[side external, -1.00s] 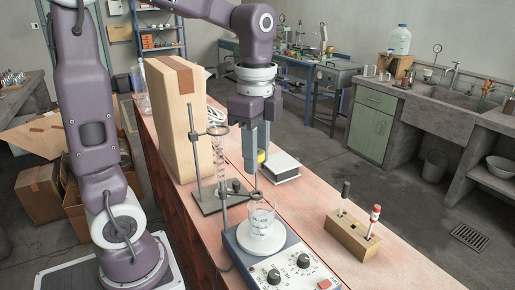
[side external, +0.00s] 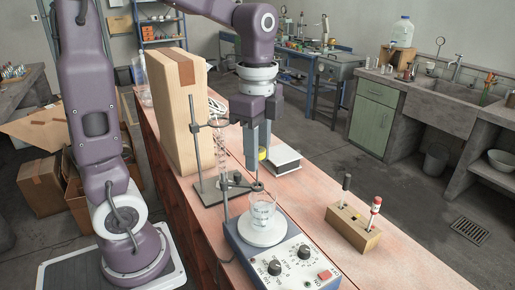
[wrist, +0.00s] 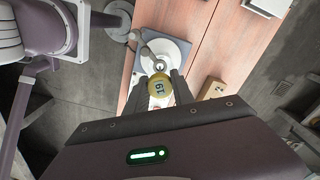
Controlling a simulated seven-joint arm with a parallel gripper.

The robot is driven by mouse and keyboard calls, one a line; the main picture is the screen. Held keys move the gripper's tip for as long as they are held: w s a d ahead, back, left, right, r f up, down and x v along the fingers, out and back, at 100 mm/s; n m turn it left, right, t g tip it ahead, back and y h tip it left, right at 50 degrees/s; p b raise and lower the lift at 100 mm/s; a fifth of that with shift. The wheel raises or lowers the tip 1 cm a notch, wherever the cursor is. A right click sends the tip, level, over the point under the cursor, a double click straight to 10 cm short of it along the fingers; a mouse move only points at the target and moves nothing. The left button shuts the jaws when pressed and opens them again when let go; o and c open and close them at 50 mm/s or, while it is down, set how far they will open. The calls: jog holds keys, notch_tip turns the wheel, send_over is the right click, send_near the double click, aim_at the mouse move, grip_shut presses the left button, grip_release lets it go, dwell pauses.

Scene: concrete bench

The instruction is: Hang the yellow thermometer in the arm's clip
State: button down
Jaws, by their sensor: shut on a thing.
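The yellow thermometer (wrist: 159,86) has a round head with a small display, seen from above in the wrist view. My gripper (wrist: 168,98) is shut on it. In the side view only a yellow bit of the head (side external: 263,153) shows beside the fingers of my gripper (side external: 257,165); its stem cannot be made out. The arm's clip (side external: 257,187) sticks out from a thin upright rod (side external: 224,190), above a glass beaker (side external: 262,210) on the hot plate (side external: 275,262). The fingertips are just above the clip in the picture; I cannot tell whether the thermometer touches it.
A white book-like box (side external: 283,158) lies behind. A wooden block (side external: 352,232) with black-topped and red-topped sticks stands at the right.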

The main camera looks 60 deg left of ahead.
aim_at(258, 187)
jog(key=shift+f, duration=0.3)
jog(key=shift+f, duration=3.2)
jog(key=c, duration=1)
grip_release()
jog(key=shift+o, duration=0.3)
jog(key=o, duration=0.3)
jog(key=shift+o, duration=0.2)
jog(key=shift+r, duration=0.1)
